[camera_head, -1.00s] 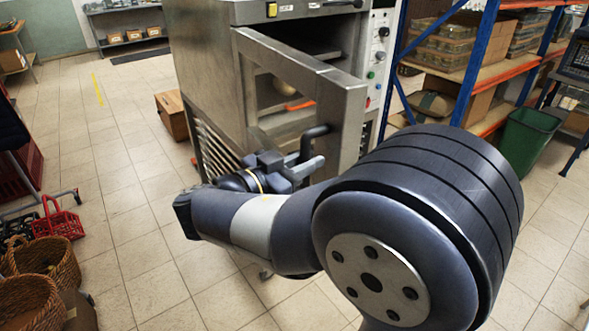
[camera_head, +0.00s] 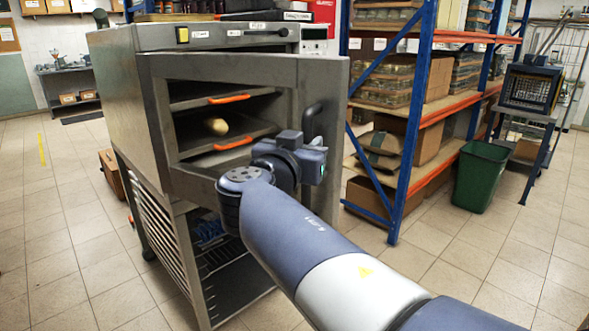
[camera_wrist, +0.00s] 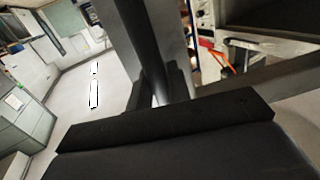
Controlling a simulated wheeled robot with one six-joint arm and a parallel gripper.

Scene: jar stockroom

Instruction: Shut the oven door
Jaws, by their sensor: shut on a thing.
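The steel oven (camera_head: 122,95) stands left of centre in the head view, with its door (camera_head: 245,68) ajar and hinged on the left. Through the door's window I see racks with orange-edged fronts and a round, tan item (camera_head: 216,126). The dark door handle (camera_head: 311,117) is on the right side of the door. My gripper (camera_head: 308,155) is shut on the handle, and my arm partly hides the grip. In the wrist view the dark handle bar (camera_wrist: 146,45) runs down to the black gripper, and orange shows beyond the door edge.
A blue-and-orange shelf rack (camera_head: 415,120) with boxes stands close to the right of the oven. A green bin (camera_head: 482,175) is beside it. A cardboard box (camera_head: 112,172) lies left of the oven. Tiled floor is clear in front and at left.

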